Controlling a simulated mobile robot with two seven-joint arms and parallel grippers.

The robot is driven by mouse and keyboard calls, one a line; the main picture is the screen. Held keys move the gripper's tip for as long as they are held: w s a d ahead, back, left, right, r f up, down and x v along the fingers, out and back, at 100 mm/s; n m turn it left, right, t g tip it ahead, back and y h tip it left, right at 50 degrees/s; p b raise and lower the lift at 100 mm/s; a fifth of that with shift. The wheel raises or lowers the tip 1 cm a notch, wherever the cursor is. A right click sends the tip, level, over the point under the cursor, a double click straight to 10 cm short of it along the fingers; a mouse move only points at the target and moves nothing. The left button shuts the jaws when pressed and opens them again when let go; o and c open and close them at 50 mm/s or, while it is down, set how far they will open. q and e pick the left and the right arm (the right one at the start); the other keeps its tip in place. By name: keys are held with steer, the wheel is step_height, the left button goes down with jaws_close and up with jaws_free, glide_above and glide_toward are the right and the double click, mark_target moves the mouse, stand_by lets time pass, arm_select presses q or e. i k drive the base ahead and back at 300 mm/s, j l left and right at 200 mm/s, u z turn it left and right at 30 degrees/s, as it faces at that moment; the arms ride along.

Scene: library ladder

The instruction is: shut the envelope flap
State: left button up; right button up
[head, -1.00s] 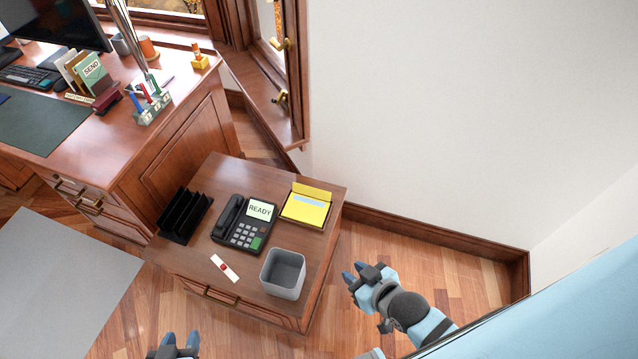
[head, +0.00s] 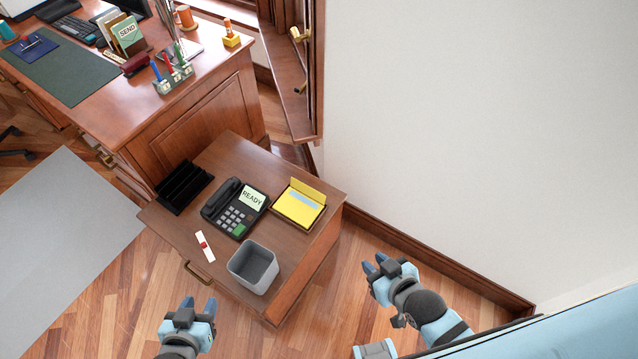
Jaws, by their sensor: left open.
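The yellow envelope (head: 298,209) lies on the right part of the small wooden cabinet top. Its flap (head: 308,191) stands up along the far edge, and a pale blue sheet shows just in front of it. My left gripper (head: 198,304) is open and empty, over the floor in front of the cabinet. My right gripper (head: 376,265) is to the right of the cabinet, over the floor, with its two blue fingertips a little apart and nothing between them. Both grippers are well apart from the envelope.
On the cabinet (head: 229,154) stand a black phone (head: 220,212) with a READY screen, a black rack (head: 184,187), a grey bin (head: 253,267) and a white strip with a red spot (head: 205,246). A desk (head: 120,105) stands behind left; a wall (head: 450,130) bounds the right.

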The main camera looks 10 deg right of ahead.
mark_target(301, 186)
steer(key=l+u, duration=0.3)
steer(key=l, duration=0.8)
steer(key=i+l+u, duration=0.1)
steer(key=u, duration=0.4)
steer(key=i+l+u, duration=0.2)
steer(key=u, duration=0.25)
